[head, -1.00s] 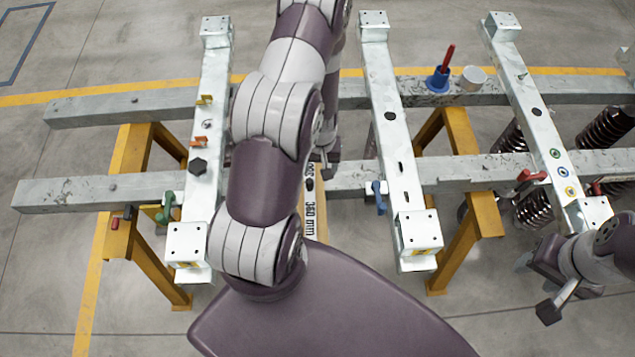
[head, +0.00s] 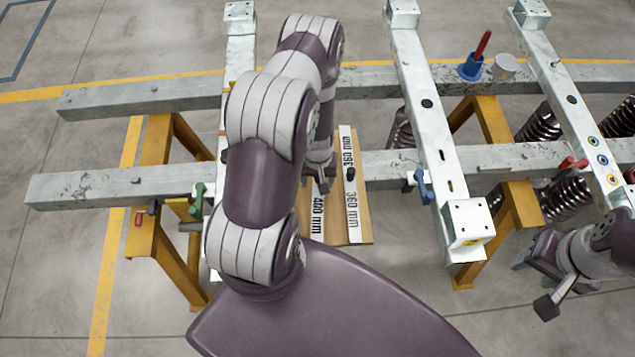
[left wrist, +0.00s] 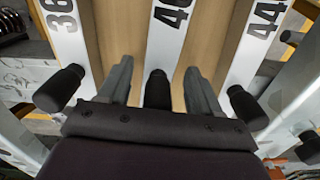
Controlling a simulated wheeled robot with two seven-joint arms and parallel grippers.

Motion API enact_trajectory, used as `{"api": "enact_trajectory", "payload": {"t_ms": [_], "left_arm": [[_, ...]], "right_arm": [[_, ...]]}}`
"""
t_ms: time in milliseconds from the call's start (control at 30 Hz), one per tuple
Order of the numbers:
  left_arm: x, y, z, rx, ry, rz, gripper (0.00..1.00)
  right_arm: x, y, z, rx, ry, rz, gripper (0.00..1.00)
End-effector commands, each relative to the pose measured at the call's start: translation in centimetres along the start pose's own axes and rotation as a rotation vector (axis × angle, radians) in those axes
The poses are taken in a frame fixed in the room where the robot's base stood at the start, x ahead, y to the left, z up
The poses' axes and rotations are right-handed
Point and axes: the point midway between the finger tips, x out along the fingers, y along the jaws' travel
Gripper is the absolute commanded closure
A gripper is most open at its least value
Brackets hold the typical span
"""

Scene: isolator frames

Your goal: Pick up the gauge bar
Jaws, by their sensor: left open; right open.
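The gauge bars are white strips with black knobs on a wooden board (head: 334,229). The 360 mm bar (head: 351,205) shows whole in the head view; the 400 mm bar (head: 318,217) is partly behind my left arm. The left wrist view shows the 360 bar (left wrist: 66,32), the 400 bar (left wrist: 166,36) and a bar marked 44 (left wrist: 253,42), hidden from the head. My left gripper (head: 322,181) is open over the 400 bar. Its fingers (left wrist: 158,72) stand either side of that bar's knob (left wrist: 157,90), apart from it as far as I can see. My right gripper (head: 547,297) is at the lower right, empty.
Pale metal rails (head: 120,185) lie on yellow trestles (head: 160,250), with cross beams (head: 436,130) over them. A blue cup with a red-handled tool (head: 472,68) and a white cylinder (head: 505,67) stand on the far rail. Dark springs (head: 565,195) are at right.

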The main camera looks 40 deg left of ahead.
Motion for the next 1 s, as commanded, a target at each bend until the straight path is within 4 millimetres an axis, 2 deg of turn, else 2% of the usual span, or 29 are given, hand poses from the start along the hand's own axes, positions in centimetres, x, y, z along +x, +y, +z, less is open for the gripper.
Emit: {"api": "enact_trajectory", "payload": {"t_ms": [100,133,300,667,867,1000], "left_arm": [[-0.1,0.0,0.0,0.000,0.000,0.000,0.36],[-0.1,0.0,0.0,0.000,0.000,0.000,0.43],[-0.1,0.0,0.0,0.000,0.000,0.000,0.98],[-0.3,0.0,0.0,0.000,0.001,0.000,1.00],[-1.7,0.1,0.0,0.001,0.001,0.000,1.00],[-3.4,0.2,0.1,0.002,0.001,0.000,1.00]], "right_arm": [[0.0,0.0,0.0,0.000,0.000,0.000,0.50],[0.0,0.0,0.0,0.000,0.000,0.000,0.50],[0.0,0.0,0.0,0.000,0.000,0.000,0.50],[-0.2,0.0,0.0,0.000,0.000,0.000,0.50],[-1.5,0.0,-0.2,0.000,0.000,0.000,0.50],[-3.0,0.0,-0.4,0.000,0.000,0.000,0.50]]}}
